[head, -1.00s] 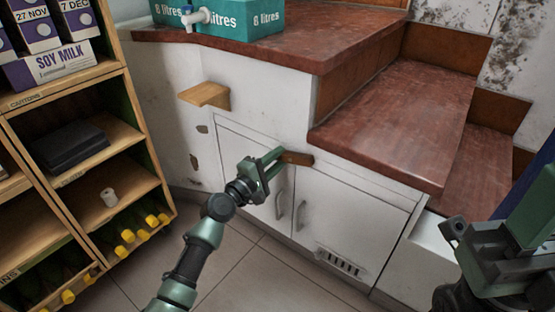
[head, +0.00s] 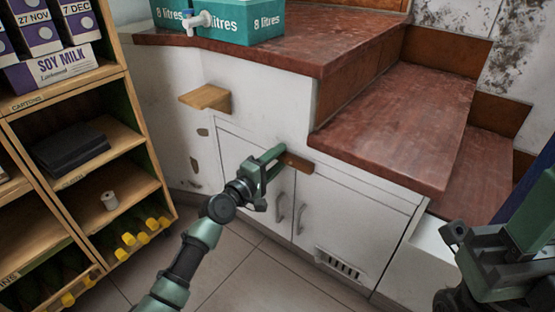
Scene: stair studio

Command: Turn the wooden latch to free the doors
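The wooden latch (head: 297,162) is a small brown block at the top of the cupboard, where the two white doors meet. It lies nearly level, tilted slightly down to the right. The left door (head: 236,155) and the right door (head: 345,217) are closed, each with a metal handle. My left gripper (head: 276,158) is at the latch's left end, with a finger touching or very close to it. Whether its fingers are closed on the latch is hidden. My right gripper (head: 468,240) is at the lower right, away from the cupboard, its fingers apart.
A wooden shelf unit (head: 140,130) with cartons and yellow-capped bottles stands at the left. A small wooden ledge (head: 206,97) sticks out above the left door. Red-brown steps (head: 400,140) overhang the cupboard at the right. Tiled floor (head: 235,280) is open below.

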